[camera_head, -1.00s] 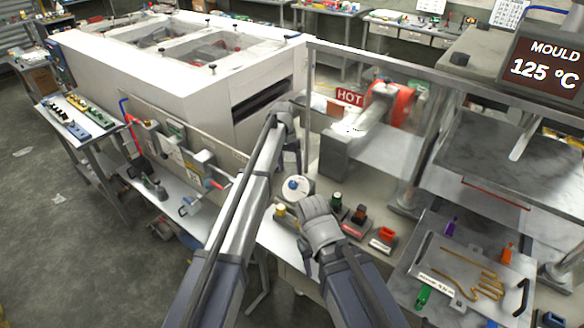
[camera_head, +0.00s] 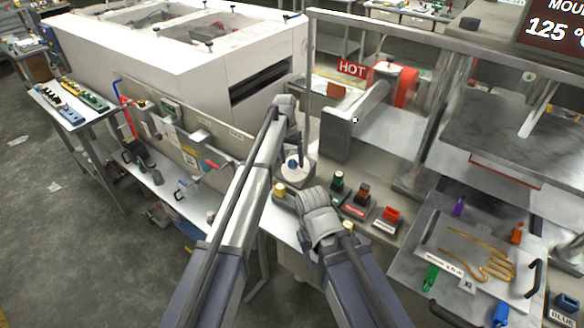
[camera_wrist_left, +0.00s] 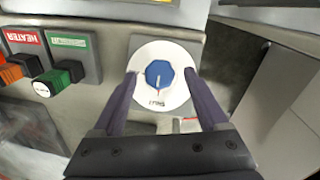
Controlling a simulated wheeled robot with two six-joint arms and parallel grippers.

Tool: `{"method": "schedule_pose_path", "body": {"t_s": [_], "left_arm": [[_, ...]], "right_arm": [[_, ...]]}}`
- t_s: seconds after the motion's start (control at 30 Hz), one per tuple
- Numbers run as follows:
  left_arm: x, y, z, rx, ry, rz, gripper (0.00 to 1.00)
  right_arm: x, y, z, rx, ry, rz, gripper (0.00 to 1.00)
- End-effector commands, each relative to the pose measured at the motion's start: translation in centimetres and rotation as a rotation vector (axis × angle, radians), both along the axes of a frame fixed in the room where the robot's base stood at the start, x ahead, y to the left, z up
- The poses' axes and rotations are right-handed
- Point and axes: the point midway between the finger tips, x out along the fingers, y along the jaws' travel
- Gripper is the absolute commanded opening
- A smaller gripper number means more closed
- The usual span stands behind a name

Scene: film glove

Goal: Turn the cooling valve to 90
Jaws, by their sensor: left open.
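The cooling valve is a blue knob (camera_wrist_left: 160,75) on a white round dial plate (camera_wrist_left: 178,98). In the head view the knob (camera_head: 291,165) shows on the front panel, just below my left gripper. My left gripper (camera_wrist_left: 164,86) is open, its dark fingers on either side of the knob, apart from it. In the head view my left gripper (camera_head: 299,154) is partly hidden by its wrist. My right arm's wrist is right of the dial; its fingers are hidden.
A red switch (camera_head: 391,213) is further right on the panel. A tray (camera_head: 440,222) with an orange hand-shaped outline is at the right. A frame post (camera_head: 309,60) stands behind the gripper.

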Motion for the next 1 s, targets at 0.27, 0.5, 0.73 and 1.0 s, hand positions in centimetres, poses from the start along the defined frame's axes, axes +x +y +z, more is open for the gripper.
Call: {"method": "schedule_pose_path", "body": {"t_s": [0.27, 0.5, 0.73, 1.0], "left_arm": [[-0.04, -0.1, -0.67, 0.0, 0.0, 0.0, 0.76], [-0.04, -0.09, -0.66, 0.0, 0.0, 0.0, 0.6], [-0.04, -0.09, -0.66, 0.0, 0.0, 0.0, 0.35], [-0.04, -0.09, -0.67, 0.0, 0.0, 0.0, 0.04]], "right_arm": [[0.0, 0.0, -0.67, 0.0, 0.0, 0.0, 0.5], [0.0, 0.0, -0.66, 0.0, 0.0, 0.0, 0.5], [0.0, 0.0, -0.66, 0.0, 0.0, 0.0, 0.5], [0.0, 0.0, -0.67, 0.0, 0.0, 0.0, 0.5]]}}
